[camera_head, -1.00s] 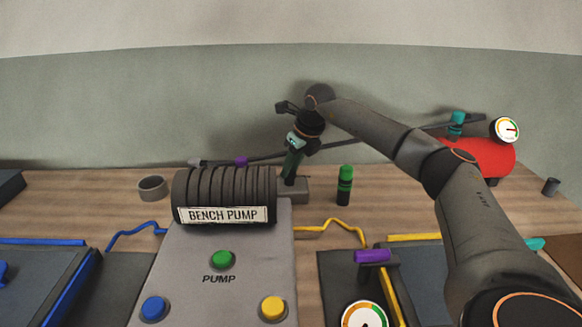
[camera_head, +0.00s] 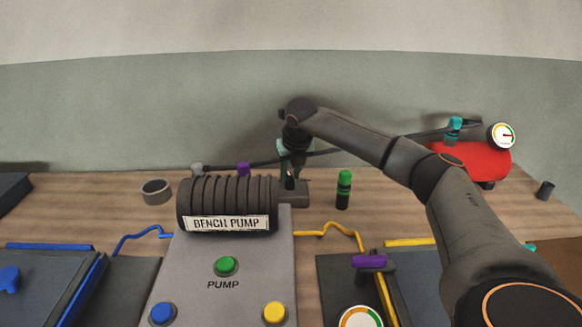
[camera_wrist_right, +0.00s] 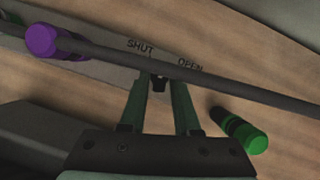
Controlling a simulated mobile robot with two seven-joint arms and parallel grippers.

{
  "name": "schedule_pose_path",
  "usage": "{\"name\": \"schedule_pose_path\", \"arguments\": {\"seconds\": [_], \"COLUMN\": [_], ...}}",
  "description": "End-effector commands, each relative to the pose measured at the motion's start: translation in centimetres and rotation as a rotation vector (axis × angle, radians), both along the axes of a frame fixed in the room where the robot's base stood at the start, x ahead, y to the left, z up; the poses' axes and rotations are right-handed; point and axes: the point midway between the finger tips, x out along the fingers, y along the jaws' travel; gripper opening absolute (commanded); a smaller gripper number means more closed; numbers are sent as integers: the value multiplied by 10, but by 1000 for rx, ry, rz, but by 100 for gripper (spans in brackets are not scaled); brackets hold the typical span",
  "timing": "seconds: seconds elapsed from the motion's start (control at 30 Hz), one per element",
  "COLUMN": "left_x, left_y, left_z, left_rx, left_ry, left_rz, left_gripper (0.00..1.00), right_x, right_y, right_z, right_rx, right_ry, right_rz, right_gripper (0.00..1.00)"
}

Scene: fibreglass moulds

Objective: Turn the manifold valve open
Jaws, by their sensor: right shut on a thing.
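The manifold valve shows in the right wrist view as a small dark handle (camera_wrist_right: 158,83) by a grey plate (camera_wrist_right: 110,60) lettered SHUT and OPEN. The handle is beside the SHUT lettering, with OPEN further right. My right gripper (camera_wrist_right: 159,95) has its two green fingers on either side of the handle and is shut on it. In the head view this gripper (camera_head: 291,170) points down behind the right end of the bench pump (camera_head: 228,203); its fingertips are partly hidden there. My left gripper is not in view.
A green-capped black cylinder (camera_head: 344,190) stands close right of the gripper. A red tank (camera_head: 477,160) with a gauge is at the right.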

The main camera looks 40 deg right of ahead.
Motion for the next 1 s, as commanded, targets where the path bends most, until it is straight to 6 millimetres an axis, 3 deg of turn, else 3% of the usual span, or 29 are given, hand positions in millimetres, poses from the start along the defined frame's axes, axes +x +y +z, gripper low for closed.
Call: {"name": "schedule_pose_path", "arguments": {"seconds": [1.0], "left_x": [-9], "left_y": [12], "left_z": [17], "left_rx": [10], "left_ry": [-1], "left_rz": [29], "left_gripper": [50], "right_x": [4], "right_y": [4], "right_z": [-1], "right_rx": [1], "right_ry": [2], "right_rz": [-903], "right_gripper": [0]}}
